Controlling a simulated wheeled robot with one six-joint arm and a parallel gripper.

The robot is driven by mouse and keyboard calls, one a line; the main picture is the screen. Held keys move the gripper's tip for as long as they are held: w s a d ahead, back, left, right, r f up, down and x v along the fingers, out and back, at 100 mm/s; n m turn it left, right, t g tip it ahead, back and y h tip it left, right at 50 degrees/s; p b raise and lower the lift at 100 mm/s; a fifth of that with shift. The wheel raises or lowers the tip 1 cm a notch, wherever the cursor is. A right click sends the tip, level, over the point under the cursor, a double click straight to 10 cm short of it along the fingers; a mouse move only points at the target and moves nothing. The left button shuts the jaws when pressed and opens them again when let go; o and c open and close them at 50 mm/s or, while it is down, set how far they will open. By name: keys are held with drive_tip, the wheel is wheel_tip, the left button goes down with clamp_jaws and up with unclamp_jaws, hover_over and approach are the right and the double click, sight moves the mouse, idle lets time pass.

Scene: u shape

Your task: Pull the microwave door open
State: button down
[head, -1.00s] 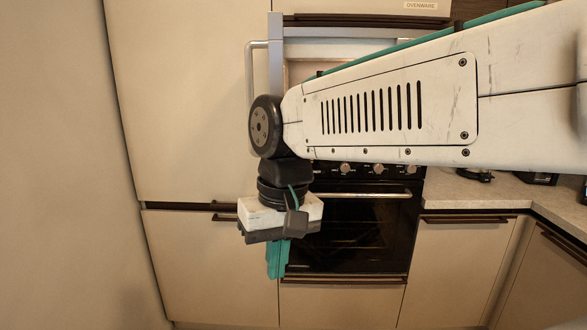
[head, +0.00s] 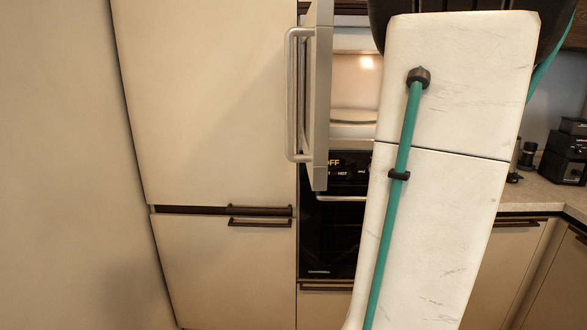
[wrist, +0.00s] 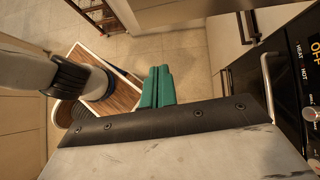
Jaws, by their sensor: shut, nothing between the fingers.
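The microwave door (head: 322,110) stands swung open toward me at the left of the microwave in the head view, seen nearly edge-on. Its vertical metal handle (head: 293,95) is on the door's left face. The lit microwave cavity (head: 353,85) shows to the right of the door, with its right part hidden behind my arm. My gripper (wrist: 158,85) shows in the wrist view as two teal fingers, shut with nothing between them. It hangs over the floor, apart from the oven front. It is not visible in the head view.
The black oven (head: 333,235) is below the microwave; its bar handle (wrist: 267,85) is at the right of the wrist view. A tall beige cabinet (head: 210,100) stands left. A counter (head: 545,195) with small appliances is right. Tiled floor (wrist: 190,55) lies open beneath my gripper.

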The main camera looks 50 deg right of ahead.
drive_tip(key=w+r+x, duration=0.1)
drive_tip(key=x, duration=1.1)
drive_tip(key=shift+w+a+r+m, duration=0.25)
drive_tip(key=shift+a+r+m, duration=0.05)
drive_tip(key=shift+a, duration=0.15)
